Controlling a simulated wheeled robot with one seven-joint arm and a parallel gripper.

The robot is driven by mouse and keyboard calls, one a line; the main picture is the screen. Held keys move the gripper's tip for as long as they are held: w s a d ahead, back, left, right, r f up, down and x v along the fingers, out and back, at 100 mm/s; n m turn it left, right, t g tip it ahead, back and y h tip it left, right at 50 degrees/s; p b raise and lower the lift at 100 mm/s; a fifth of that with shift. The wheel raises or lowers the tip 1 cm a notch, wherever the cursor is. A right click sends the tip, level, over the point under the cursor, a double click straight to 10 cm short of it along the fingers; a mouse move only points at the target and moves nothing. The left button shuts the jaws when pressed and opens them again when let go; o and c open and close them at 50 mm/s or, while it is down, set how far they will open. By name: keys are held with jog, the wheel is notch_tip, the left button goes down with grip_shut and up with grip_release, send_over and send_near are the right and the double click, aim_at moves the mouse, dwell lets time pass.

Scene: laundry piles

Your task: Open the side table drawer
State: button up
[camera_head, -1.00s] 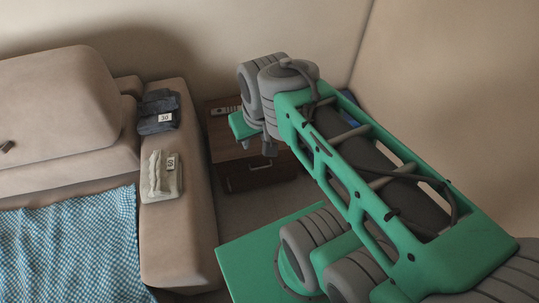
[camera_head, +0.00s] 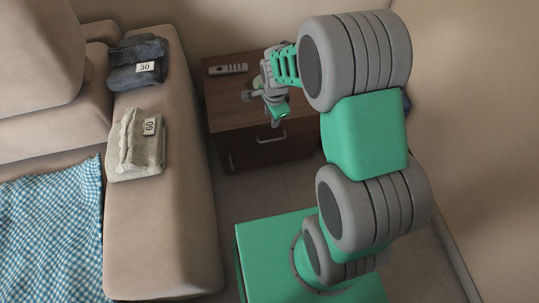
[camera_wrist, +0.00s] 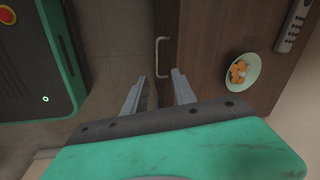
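The brown side table (camera_head: 222,98) stands against the wall beside the sofa in the head view. Its drawer (camera_head: 243,138) looks shut, with a pale metal handle (camera_head: 270,138) on the front. In the wrist view, the handle (camera_wrist: 158,57) shows just ahead of my gripper (camera_wrist: 159,88), roughly between the two fingertips. The fingers are spread apart and hold nothing. I see no contact with the handle. In the head view, my gripper is over the front part of the tabletop, partly hidden by my wrist.
A remote (camera_head: 228,69) and a bowl (camera_wrist: 253,73) with orange pieces lie on the tabletop. The sofa arm (camera_head: 160,215) borders the table on the left, with folded dark (camera_head: 136,62) and pale (camera_head: 133,145) cloths on it. Floor (camera_head: 240,195) is clear before the table.

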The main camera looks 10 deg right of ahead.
aim_at(270, 141)
jog(key=f+b, duration=0.1)
jog(key=f, duration=0.4)
jog(key=w+f+m+b, duration=0.1)
jog(key=f+b, duration=0.1)
jog(key=f, duration=0.4)
jog(key=w+f+m+b, duration=0.1)
jog(key=f, duration=0.4)
jog(key=shift+w+a+f+b, duration=0.1)
jog(key=shift+w+f+b, duration=0.15)
jog(key=shift+f+b, duration=0.05)
jog(key=shift+c, duration=0.2)
grip_shut()
